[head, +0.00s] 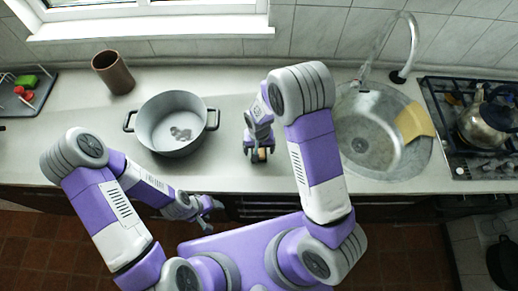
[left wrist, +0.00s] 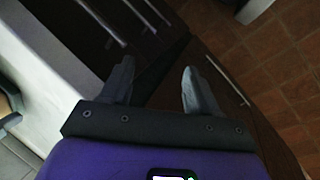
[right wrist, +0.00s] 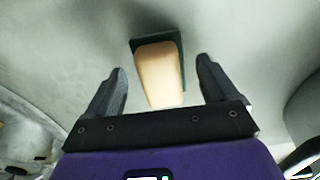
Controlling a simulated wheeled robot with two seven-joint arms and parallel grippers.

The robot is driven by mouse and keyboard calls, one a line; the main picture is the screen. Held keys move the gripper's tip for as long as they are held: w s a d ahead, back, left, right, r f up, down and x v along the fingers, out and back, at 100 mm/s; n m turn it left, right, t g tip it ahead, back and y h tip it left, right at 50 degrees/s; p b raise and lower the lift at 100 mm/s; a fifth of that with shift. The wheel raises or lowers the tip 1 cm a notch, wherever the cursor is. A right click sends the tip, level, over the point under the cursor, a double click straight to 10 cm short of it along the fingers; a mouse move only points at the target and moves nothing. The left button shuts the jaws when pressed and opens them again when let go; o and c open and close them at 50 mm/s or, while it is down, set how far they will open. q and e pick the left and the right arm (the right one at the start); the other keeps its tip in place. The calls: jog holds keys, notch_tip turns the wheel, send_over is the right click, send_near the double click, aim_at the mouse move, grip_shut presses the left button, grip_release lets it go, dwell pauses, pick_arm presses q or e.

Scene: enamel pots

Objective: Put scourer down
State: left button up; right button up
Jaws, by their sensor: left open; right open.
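The scourer, a tan block with a dark green pad, shows in the right wrist view (right wrist: 159,72) against the pale grey worktop. It lies between and beyond the fingertips of my right gripper (right wrist: 162,82), with a gap visible on each side. In the head view the scourer (head: 259,156) is a small tan patch by my right gripper (head: 258,148), right of the pot and mostly hidden. My right gripper is open. My left gripper (head: 208,213) is open and empty in front of the counter edge; its spread fingers also show in the left wrist view (left wrist: 153,88).
A grey two-handled pot (head: 171,122) with a dark stain inside stands left of my right gripper. A sink (head: 365,160) with a yellow cloth (head: 414,121) is to the right, then a stove with a kettle (head: 486,122). A brown cup (head: 113,72) and tray (head: 40,99) stand left.

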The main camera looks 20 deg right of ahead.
jog(key=r, duration=0.6)
jog(key=shift+w+a+r, duration=0.1)
jog(key=shift+a+r, duration=0.3)
pick_arm(q)
jog(key=shift+r, duration=0.15)
